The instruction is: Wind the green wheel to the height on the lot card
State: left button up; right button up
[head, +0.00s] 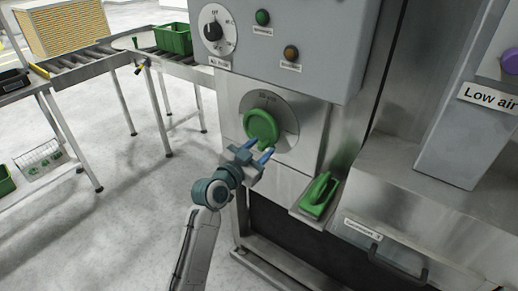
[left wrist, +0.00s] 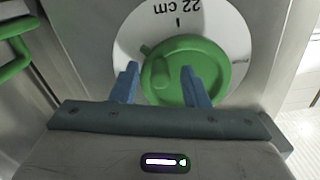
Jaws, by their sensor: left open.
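The green wheel (head: 261,127) sits on a round pale dial plate (head: 291,122) on the steel front of the machine. In the left wrist view the green wheel (left wrist: 186,70) has a raised grip, and its dial plate (left wrist: 232,37) reads "22 cm", upside down, beside a short black mark. My left gripper (head: 257,156) is open, at the lower edge of the wheel. In the wrist view its blue fingers (left wrist: 160,82) stand either side of the raised grip; I cannot tell whether they touch it. I see no lot card that I can read. My right gripper is not in view.
A control box (head: 292,40) with a black knob (head: 213,30) and buttons overhangs the wheel. A green handle (head: 318,194) lies to the lower right of the wheel. A roller conveyor (head: 87,62) with a green crate (head: 173,39) stands at left. The floor between is clear.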

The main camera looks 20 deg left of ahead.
aim_at(272, 135)
pick_arm(q)
jog(key=shift+c, duration=0.3)
grip_shut()
jog(key=shift+r+n, duration=0.1)
jog(key=shift+n, duration=0.2)
jog(key=n+p, duration=0.1)
jog(key=r+n+p, duration=0.1)
jog(key=n+p, duration=0.1)
jog(key=n, duration=0.1)
jog(key=shift+s+d+r+p, duration=0.15)
jog(key=shift+d+r+p, duration=0.2)
jog(key=shift+d+r+n+p, duration=0.1)
jog(key=shift+r+n+p, duration=0.35)
jog(key=shift+n+p, duration=0.55)
jog(key=shift+d+r+n+p, duration=0.1)
jog(key=shift+r+n+p, duration=0.5)
jog(key=shift+n, duration=0.7)
jog(key=shift+f, duration=0.15)
jog(key=shift+o, duration=0.3)
grip_release()
jog(key=shift+s+d+f, duration=0.1)
jog(key=shift+f, duration=0.05)
